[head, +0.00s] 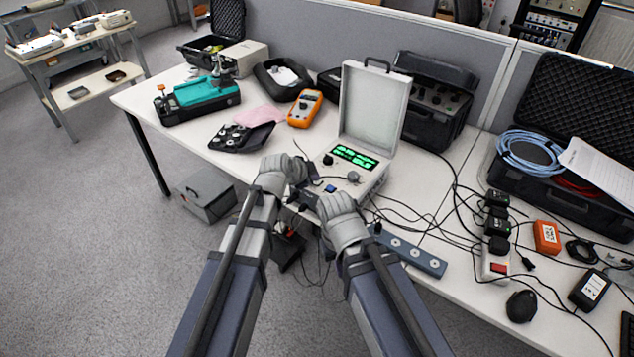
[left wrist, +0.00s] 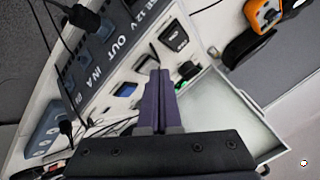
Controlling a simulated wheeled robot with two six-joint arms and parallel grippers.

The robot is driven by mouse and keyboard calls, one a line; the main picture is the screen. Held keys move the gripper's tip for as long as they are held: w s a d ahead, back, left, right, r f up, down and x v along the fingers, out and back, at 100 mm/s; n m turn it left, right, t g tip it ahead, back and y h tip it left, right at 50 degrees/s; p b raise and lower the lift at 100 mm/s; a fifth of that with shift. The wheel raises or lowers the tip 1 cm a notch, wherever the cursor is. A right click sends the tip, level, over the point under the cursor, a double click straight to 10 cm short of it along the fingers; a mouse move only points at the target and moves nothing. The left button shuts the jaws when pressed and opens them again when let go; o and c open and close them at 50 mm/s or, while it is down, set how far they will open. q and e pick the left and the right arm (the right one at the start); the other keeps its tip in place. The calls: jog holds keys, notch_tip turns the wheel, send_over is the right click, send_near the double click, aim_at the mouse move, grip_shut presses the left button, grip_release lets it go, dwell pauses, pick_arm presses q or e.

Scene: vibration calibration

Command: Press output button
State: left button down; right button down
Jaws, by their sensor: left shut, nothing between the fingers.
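A white calibrator box (head: 372,183) with its lid up stands near the table's front edge. Its panel has a lit green display (head: 354,157), knobs and a blue button (head: 330,188). The blue button also shows in the left wrist view (left wrist: 125,89). My left gripper (head: 314,181) is shut and empty, close to the panel's left side. In the left wrist view its fingertips (left wrist: 159,73) appear beside the blue button; I cannot tell whether they touch anything. My right gripper (head: 308,201) is at the box's front edge, partly hidden; its jaw state is unclear. Which control is the output button is not readable.
Cables are plugged into the box's labelled front side (left wrist: 92,62). An orange meter (head: 305,108) and a black tray (head: 240,135) lie to the left. A socket strip (head: 410,251) and tangled leads lie to the right. A black case (head: 438,98) stands behind.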

dwell(0.4)
pick_arm(q)
jog(key=shift+r+p, duration=0.4)
jog(key=shift+p, duration=0.1)
notch_tip(320, 180, up, 6)
jog(key=p, duration=0.6)
dwell(0.4)
